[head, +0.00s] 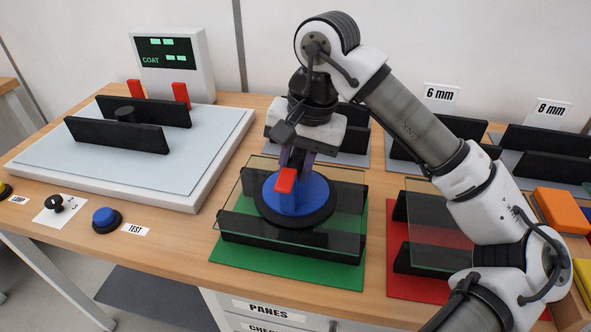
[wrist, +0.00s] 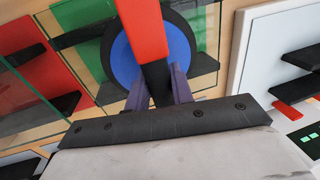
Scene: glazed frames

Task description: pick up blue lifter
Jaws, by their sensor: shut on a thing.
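The blue lifter (head: 316,196) is a blue disc with a black rim and an upright handle with a red top. It appears to rest on a clear glass pane (head: 352,197), though I cannot tell contact exactly. The pane lies over black rails (head: 285,246) on a green mat (head: 338,279). My gripper (head: 294,168) comes down from above and is shut on the lifter's handle. In the wrist view the fingers (wrist: 158,90) close around the handle below its red part, and the blue disc (wrist: 184,47) shows behind.
A red mat (head: 397,284) with another pane on rails lies to the right, partly behind my arm. The white coating tester (head: 215,140) with black rails stands left. Rails labelled 6 mm (head: 441,96) and 8 mm (head: 553,112) line the back. An orange block (head: 561,211) lies far right.

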